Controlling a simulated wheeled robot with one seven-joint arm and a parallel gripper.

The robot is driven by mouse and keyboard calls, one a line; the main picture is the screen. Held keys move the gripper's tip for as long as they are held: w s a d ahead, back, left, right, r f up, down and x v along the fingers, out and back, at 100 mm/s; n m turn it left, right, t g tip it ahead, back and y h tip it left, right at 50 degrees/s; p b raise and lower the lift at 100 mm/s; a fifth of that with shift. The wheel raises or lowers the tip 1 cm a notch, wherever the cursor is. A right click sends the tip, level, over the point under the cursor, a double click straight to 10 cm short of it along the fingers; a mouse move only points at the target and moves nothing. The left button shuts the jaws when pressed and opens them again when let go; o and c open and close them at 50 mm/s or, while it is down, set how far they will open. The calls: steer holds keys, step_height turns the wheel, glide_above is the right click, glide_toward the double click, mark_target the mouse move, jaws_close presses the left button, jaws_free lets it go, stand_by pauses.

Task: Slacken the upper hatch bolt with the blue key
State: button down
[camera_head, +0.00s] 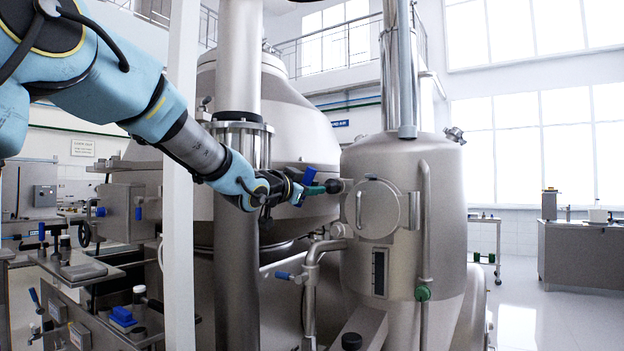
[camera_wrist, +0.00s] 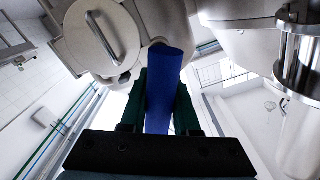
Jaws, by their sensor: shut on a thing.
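My gripper (camera_head: 318,190) has green fingers and is shut on the blue key (camera_head: 309,175), left of the round hatch (camera_head: 378,209) on the steel vessel. In the wrist view the key (camera_wrist: 165,85) stands as a blue bar between the two fingers. Its far end points at the vessel near the hatch (camera_wrist: 98,42), which has a bar handle. A dark round end (camera_head: 335,186) shows just beyond the fingers at the hatch's upper left. I cannot tell whether it belongs to the key or the bolt, or whether the key is seated. The upper bolt is not clearly visible.
A vertical pipe (camera_head: 425,220) runs right of the hatch. A bent pipe with a blue-handled valve (camera_head: 285,275) is below my gripper. The large separator body (camera_head: 290,130) stands behind my arm. A pale post (camera_head: 180,200) is at the left. Open floor lies to the right.

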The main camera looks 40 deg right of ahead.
steer(key=n+p, duration=0.1)
steer(key=n, duration=0.2)
steer(key=shift+r+p, duration=0.3)
steer(key=shift+p, duration=0.05)
steer(key=shift+s+f+n, duration=0.1)
steer(key=shift+f+n, duration=0.05)
steer(key=shift+n, duration=0.35)
steer(key=shift+a+f, duration=0.15)
steer(key=shift+a, duration=0.15)
steer(key=shift+s+a, duration=0.1)
steer(key=shift+a, duration=0.1)
